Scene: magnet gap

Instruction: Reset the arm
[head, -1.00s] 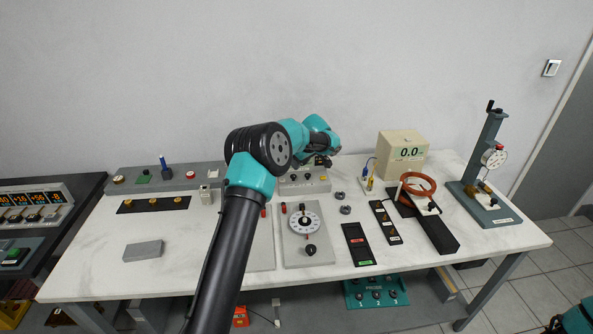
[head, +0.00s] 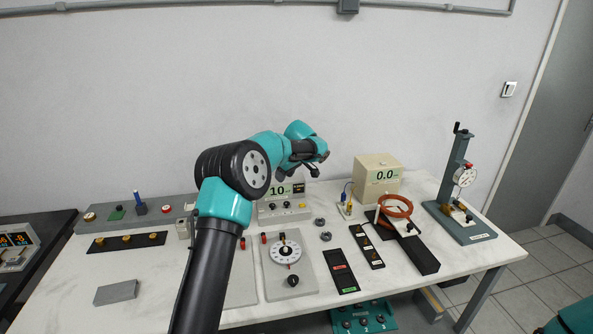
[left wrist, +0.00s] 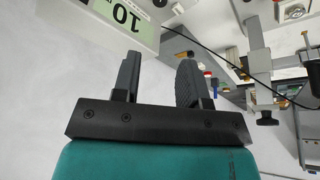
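My left arm, teal and black, reaches over the bench in the head view. Its gripper (head: 312,165) is in front of the back wall, above and behind the grey device with a green display reading 10 (head: 281,191). In the left wrist view, the two dark fingers of the left gripper (left wrist: 158,80) stand apart with nothing between them. That display also shows upside down in the left wrist view (left wrist: 120,12). My right gripper is not in view.
The white bench (head: 160,312) holds a dial panel (head: 285,280), a beige box reading 0.0 (head: 378,182), a copper-coloured ring (head: 396,207) and a gauge stand (head: 455,185). A grey block (head: 116,292) lies at the front left. The air above the bench's left side is clear.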

